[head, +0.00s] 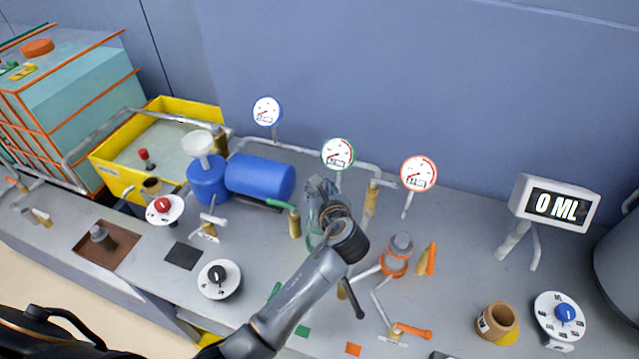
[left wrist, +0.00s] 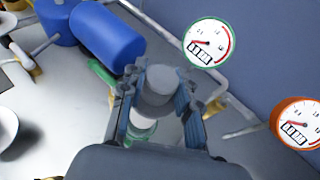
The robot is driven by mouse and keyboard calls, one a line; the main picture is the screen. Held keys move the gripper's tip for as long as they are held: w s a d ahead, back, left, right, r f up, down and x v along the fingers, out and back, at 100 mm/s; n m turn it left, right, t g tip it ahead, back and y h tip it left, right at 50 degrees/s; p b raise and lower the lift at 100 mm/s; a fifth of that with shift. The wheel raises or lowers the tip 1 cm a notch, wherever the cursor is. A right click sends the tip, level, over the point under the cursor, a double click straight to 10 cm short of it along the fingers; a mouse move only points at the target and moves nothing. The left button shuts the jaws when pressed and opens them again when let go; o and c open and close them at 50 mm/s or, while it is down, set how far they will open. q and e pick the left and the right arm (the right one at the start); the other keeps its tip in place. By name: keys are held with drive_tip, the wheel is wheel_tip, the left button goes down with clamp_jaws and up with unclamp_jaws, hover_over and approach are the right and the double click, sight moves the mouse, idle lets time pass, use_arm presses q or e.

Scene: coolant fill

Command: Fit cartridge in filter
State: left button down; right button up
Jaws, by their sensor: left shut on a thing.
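My left gripper (head: 320,190) is over the green-ringed filter (head: 313,238), below the green-rimmed gauge. In the left wrist view my left gripper (left wrist: 158,88) is shut on the cartridge (left wrist: 157,84), whose grey round top shows between the fingers. A white part (left wrist: 146,115) shows just below the grey top. The green filter ring (left wrist: 142,133) lies directly under it. The wrist body hides the lower part of the filter, so I cannot tell how deep the cartridge sits. My right gripper is not in view.
An orange-ringed filter (head: 396,262) with a grey top stands to the right. A blue tank (head: 260,177) is on the left behind a green valve handle (head: 277,204). Gauges and pipes line the back. A tan cup (head: 496,321) and a dial (head: 560,314) stand at the right.

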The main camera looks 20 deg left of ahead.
use_arm(q)
drive_tip(key=shift+f, duration=0.6)
drive_tip(key=shift+r, duration=0.1)
idle(0.3)
drive_tip(key=shift+p, duration=0.45)
idle(0.6)
drive_tip(key=shift+p, duration=0.5)
idle(0.4)
drive_tip(key=shift+p, duration=0.4)
drive_tip(key=shift+f+b, duration=2.65)
drive_tip(key=shift+f, duration=2.25)
